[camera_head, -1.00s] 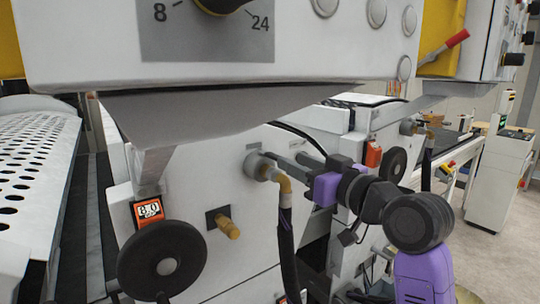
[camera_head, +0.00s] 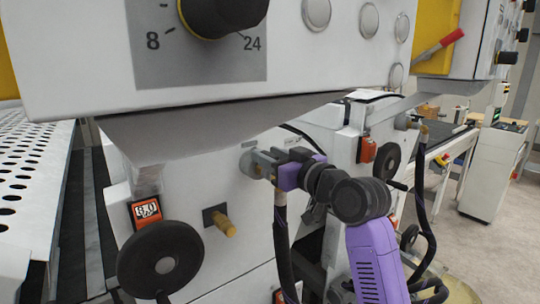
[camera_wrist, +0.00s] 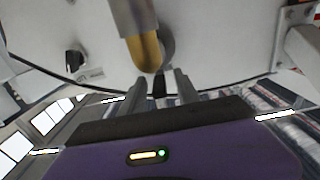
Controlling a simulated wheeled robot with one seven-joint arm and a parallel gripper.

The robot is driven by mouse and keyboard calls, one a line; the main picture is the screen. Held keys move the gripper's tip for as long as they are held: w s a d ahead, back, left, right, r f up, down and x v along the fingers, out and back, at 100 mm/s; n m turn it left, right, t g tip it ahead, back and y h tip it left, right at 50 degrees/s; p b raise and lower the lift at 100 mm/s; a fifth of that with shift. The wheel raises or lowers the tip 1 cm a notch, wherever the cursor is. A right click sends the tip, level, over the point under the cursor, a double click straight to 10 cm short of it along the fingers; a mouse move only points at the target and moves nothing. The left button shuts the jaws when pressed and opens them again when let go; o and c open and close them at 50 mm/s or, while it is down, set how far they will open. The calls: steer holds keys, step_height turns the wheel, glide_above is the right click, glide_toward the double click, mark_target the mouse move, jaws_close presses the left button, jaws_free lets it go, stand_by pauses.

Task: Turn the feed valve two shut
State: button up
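A valve fitting with a round grey base (camera_head: 247,162) sits on the white machine wall in the head view, with a black hose (camera_head: 282,240) hanging below it. My gripper (camera_head: 262,163) is right at this fitting and hides most of it. In the wrist view, a brass elbow (camera_wrist: 149,52) under a silver pipe end (camera_wrist: 133,15) is just ahead of my gripper (camera_wrist: 164,76). Its two grey fingers stand apart, with a small dark piece (camera_wrist: 160,86) between them. Contact with that piece cannot be made out. No label naming the valve is readable.
A black handwheel (camera_head: 160,262) and a brass knob (camera_head: 223,223) are on the machine left of my arm. The control panel (camera_head: 200,70) overhangs above. Another handwheel (camera_head: 386,166) and a second hose (camera_head: 425,190) are to the right.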

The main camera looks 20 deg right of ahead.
jaws_close()
stand_by(1.3)
